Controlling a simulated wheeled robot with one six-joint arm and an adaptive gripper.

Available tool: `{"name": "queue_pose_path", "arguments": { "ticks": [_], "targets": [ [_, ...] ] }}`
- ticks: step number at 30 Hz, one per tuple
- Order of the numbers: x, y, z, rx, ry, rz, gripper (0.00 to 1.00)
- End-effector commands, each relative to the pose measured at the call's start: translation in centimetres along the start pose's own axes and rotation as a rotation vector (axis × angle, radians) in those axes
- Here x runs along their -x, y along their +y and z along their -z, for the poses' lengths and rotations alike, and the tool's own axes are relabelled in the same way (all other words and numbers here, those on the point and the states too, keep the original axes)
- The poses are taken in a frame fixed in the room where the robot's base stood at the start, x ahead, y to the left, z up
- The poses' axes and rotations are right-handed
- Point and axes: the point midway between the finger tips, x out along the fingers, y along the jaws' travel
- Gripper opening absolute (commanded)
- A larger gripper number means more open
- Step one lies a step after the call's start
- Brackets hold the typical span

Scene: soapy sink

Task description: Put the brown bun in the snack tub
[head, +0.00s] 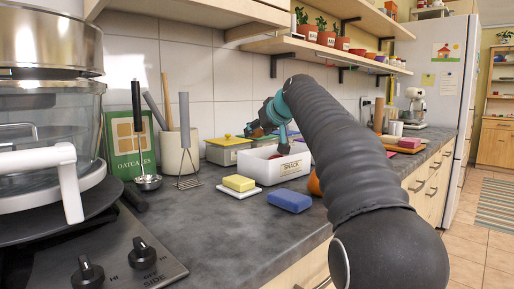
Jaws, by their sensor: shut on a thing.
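The white snack tub (253,167), labelled SNACK, stands on the dark counter near the tiled wall. My gripper (258,130) is small in the head view, above the tub's back left side. It is shut on a brown thing that looks like the brown bun (258,133), and holds it above counter level. The fingers partly cover the bun. A dark red thing (284,149) shows over the tub's opening; I cannot tell whether it lies inside.
A yellow block (239,183) and a blue block (289,201) lie in front of the tub. A yellow-lidded container (227,151) stands behind left. A utensil crock (180,155) is further left. An orange thing (314,184) is partly behind my arm.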

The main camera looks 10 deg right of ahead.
Motion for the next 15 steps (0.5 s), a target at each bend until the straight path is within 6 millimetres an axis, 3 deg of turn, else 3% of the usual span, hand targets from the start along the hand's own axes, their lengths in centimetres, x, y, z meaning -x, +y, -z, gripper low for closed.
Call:
{"name": "queue_pose_path", "arguments": {
  "ticks": [5,11,15],
  "targets": [
    [-0.8,-0.6,-0.6,0.0,-0.001,0.0,0.2],
    [-2.1,-0.5,-3.1,-0.001,-0.003,0.0,0.2],
    [-2.4,-0.5,-3.7,-0.001,0.0,-0.001,0.2]
  ]
}}
